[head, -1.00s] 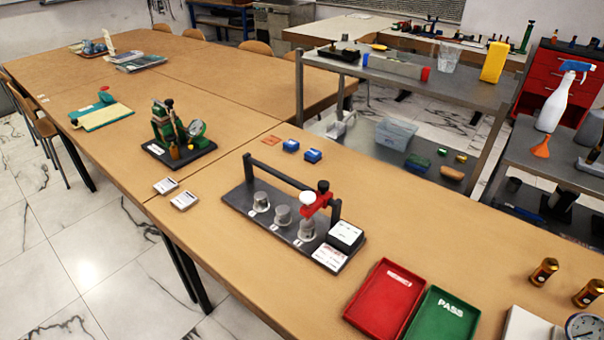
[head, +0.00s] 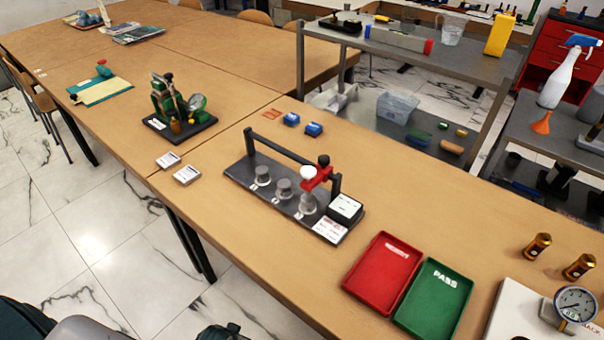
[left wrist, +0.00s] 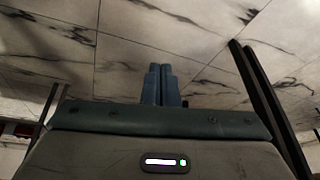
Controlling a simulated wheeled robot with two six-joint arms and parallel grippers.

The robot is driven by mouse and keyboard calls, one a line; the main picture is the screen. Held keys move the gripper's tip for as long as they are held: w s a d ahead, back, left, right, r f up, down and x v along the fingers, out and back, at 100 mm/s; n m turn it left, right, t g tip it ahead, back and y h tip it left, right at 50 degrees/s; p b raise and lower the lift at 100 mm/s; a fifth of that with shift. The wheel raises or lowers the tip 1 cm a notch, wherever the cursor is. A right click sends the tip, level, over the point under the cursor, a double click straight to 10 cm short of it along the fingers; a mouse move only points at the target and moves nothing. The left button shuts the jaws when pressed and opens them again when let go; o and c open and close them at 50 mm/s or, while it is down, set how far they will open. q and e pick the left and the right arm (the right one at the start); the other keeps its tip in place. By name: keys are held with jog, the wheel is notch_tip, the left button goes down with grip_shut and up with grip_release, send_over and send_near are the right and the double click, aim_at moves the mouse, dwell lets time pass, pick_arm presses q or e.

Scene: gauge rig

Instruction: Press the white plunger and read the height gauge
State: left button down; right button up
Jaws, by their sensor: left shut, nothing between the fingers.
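The white plunger (head: 308,173) is a round white cap on a red carriage (head: 316,180), which rides on the dark bar of the rig (head: 240,172). The carriage is at the bar's right end, over the rightmost of three grey metal cylinders (head: 262,175). A black box with a white face (head: 346,206) stands at the rig's right end; its marks are too small to read. In the left wrist view my left gripper (left wrist: 161,72) is shut and empty, with floor tiles behind it. It is away from the rig. My right gripper is not in view.
A red tray (head: 376,284) and a green PASS tray (head: 430,308) lie right of the rig. A round dial gauge (head: 575,304) and brass cylinders (head: 537,246) stand at the lower right. A green device (head: 172,108) is on the left.

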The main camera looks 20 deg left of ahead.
pick_arm(q)
jog(key=w+d+r+m+t+h+p, duration=0.1)
jog(key=w+d+r, duration=0.15)
jog(key=r, duration=1.05)
jog(key=w+d+r+t, duration=0.1)
jog(key=w+r+t, duration=0.15)
jog(key=r, duration=0.95)
jog(key=w+d+r+m+t+h+p, duration=0.15)
jog(key=w+r, duration=0.25)
jog(key=r, duration=0.9)
jog(key=w+d+r+t+h, duration=0.1)
jog(key=w+r+t, duration=0.1)
jog(key=w+r, duration=0.4)
jog(key=w+d+r+m+t+h, duration=0.1)
jog(key=w+r+t+h, duration=0.1)
jog(key=w+r, duration=0.4)
jog(key=shift+w+r+t, duration=0.35)
jog(key=shift+r+t, duration=0.15)
jog(key=shift+r, duration=0.45)
jog(key=shift+d, duration=0.15)
jog(key=p, duration=0.3)
send_over(308, 182)
jog(key=s, duration=0.2)
notch_tip(308, 182, down, 6)
jog(key=shift+a+f, duration=0.2)
jog(key=shift+a, duration=0.25)
